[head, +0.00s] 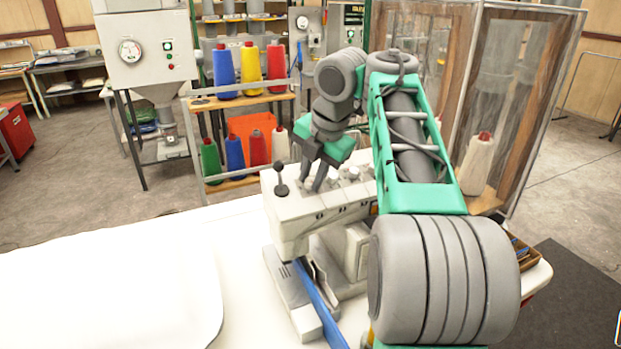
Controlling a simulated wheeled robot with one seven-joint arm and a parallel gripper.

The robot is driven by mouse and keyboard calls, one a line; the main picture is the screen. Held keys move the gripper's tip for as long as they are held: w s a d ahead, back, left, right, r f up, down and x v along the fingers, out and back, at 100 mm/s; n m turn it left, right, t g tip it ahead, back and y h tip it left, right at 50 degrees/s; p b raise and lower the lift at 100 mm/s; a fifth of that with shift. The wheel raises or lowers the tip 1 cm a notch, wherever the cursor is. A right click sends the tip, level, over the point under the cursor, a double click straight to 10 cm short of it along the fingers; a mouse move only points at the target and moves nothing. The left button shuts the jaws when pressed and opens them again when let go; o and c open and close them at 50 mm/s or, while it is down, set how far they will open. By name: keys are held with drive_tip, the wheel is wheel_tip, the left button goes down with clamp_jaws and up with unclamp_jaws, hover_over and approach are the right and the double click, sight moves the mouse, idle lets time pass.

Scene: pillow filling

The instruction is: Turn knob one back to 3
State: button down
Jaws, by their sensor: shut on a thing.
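A white sewing machine (290,212) stands on the white table. A row of pale knobs (353,173) runs along its top, with small dark marks on the front face below. My gripper (313,187) reaches down onto the left end of this row, its two grey fingers closed on a knob. The fingers mostly hide that knob, so I cannot read its number or setting. The other knobs stand free to the right of the gripper. A dark ball-topped post (281,180) stands just left of the fingers.
A blue strip (318,305) lies under the machine's needle area. White cloth or a pillow (110,280) covers the table at left. A thread rack (250,72) stands behind, and a clear-panelled cabinet (520,90) stands behind at right.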

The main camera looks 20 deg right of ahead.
drive_tip(key=shift+n, duration=1.7)
drive_tip(key=c, duration=1.3)
unclamp_jaws()
drive_tip(key=shift+o, duration=0.2)
drive_tip(key=shift+r, duration=0.15)
drive_tip(key=p+v, duration=0.6)
drive_tip(key=v, duration=0.1)
drive_tip(key=shift+r, duration=0.25)
drive_tip(key=shift+s+a, duration=0.1)
